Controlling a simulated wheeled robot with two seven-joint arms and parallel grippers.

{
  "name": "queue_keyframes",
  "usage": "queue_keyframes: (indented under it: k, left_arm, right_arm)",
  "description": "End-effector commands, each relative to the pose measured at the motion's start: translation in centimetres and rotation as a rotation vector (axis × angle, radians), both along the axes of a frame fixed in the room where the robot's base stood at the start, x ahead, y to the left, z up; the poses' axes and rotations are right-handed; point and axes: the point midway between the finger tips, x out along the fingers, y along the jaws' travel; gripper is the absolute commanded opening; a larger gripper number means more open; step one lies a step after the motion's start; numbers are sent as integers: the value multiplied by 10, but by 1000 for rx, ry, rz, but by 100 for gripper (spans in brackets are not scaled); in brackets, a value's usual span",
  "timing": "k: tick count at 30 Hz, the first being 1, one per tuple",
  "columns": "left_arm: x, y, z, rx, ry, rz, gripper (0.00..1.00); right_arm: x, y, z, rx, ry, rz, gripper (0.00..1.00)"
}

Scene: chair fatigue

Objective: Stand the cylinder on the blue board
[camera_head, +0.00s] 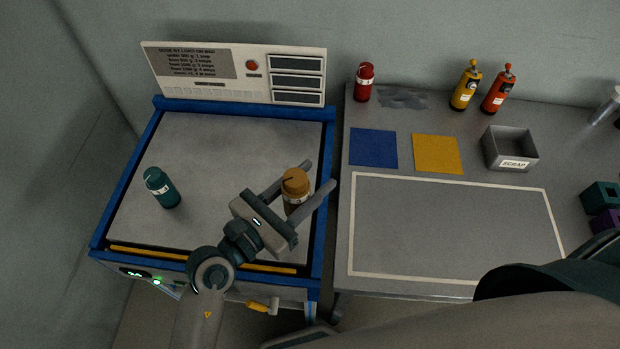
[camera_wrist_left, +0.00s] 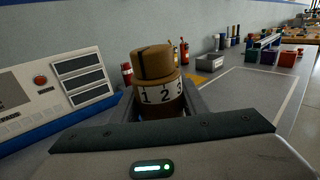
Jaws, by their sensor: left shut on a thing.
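My left gripper (camera_head: 301,195) is shut on a brown cylinder (camera_head: 295,182) at the right side of the blue-framed platform (camera_head: 230,128). In the left wrist view the brown cylinder (camera_wrist_left: 156,85) is upright between the fingers, with a white band reading 1 2 3. Its lower end is hidden, so I cannot tell whether it touches the platform. A teal cylinder (camera_head: 162,188) stands on the platform's left part. A red cylinder (camera_head: 364,82) stands at the back of the grey table. The blue board (camera_head: 373,148) lies flat and bare on that table. My right gripper is not in view.
A yellow board (camera_head: 437,154) lies right of the blue board, then a grey scrap bin (camera_head: 510,149). Yellow (camera_head: 466,86) and orange (camera_head: 497,90) bottles stand behind. A white-outlined area (camera_head: 450,225) is clear. A gap separates platform and table.

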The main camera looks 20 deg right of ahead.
Motion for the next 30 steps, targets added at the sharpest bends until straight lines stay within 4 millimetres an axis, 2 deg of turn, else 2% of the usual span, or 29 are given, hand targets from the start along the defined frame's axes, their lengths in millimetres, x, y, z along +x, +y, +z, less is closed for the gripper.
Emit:
queue_keyframes:
  k: [5, 8, 11, 14, 17, 21, 27, 30]
  left_arm:
    - [3, 5, 1, -1, 0, 10, 8]
    - [9, 17, 1, -2, 3, 32, 8]
    - [19, 37, 1, -3, 10, 70, 8]
    - [32, 66, 3, -5, 17, 125, 8]
    - [46, 104, 6, -7, 22, 192, 8]
    - [63, 164, 13, -9, 25, 297, 8]
    - [75, 247, 28, -6, 16, 435, 8]
    - [76, 278, 36, -4, 9, 487, 8]
  right_arm:
    - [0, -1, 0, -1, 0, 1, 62]
    - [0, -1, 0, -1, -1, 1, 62]
    - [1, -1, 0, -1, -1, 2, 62]
    - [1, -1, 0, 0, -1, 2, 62]
    - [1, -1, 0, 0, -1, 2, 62]
    - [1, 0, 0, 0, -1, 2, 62]
    - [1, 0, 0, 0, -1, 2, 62]
    - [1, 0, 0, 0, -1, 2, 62]
